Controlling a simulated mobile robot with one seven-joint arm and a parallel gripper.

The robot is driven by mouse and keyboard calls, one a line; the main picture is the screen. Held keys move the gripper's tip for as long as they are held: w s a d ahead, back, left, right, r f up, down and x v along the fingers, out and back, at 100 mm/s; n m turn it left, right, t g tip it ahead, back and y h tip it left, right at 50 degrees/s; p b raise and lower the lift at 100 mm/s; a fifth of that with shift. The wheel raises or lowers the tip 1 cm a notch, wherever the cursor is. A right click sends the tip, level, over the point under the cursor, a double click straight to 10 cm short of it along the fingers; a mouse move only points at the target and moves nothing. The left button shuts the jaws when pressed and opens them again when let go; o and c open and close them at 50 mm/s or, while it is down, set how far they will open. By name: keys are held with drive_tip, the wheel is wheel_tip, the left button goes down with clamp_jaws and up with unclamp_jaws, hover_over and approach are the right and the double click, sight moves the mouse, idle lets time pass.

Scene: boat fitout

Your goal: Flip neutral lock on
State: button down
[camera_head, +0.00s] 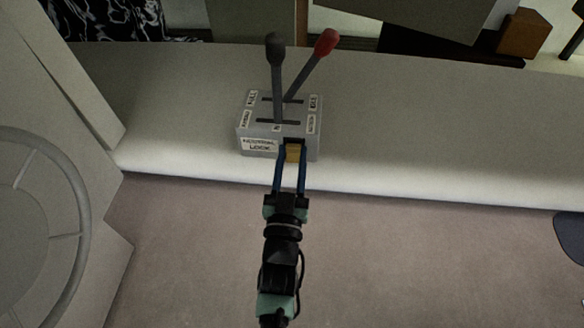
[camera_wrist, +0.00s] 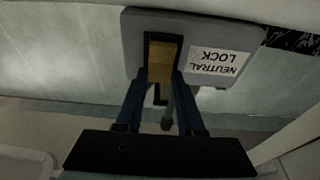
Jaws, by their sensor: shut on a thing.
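The grey control box (camera_head: 265,150) stands on the pale ledge, with a "NEUTRAL LOCK" label on its front face. The neutral lock (camera_head: 293,153), a yellow piece in a black frame, is right of the label. In the wrist view the box is upside down and the lock (camera_wrist: 162,60) is left of the label. My gripper (camera_head: 290,162) has its two blue fingers at the lock, one on each side.
A black-knobbed lever (camera_head: 276,60) and a red-knobbed lever (camera_head: 318,52) rise from slots in the box top. A steering wheel (camera_head: 70,225) is at the left. The ledge right of the box is clear.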

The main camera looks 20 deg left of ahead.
drive_tip(key=shift+f+t+y+b, duration=0.3)
drive_tip(key=shift+f+t+b, duration=0.45)
drive_tip(key=shift+b, duration=1.6)
drive_tip(key=shift+r+t+b, duration=0.25)
drive_tip(key=shift+b, duration=0.15)
drive_tip(key=shift+r+b, duration=0.2)
drive_tip(key=shift+b, duration=0.15)
drive_tip(key=c, duration=0.5)
unclamp_jaws()
drive_tip(key=shift+s, duration=0.15)
drive_tip(key=p+v, duration=0.1)
drive_tip(key=v, duration=1.1)
drive_tip(key=shift+s+d+f, duration=0.15)
drive_tip(key=shift+s+f, duration=0.1)
drive_tip(key=shift+f, duration=0.05)
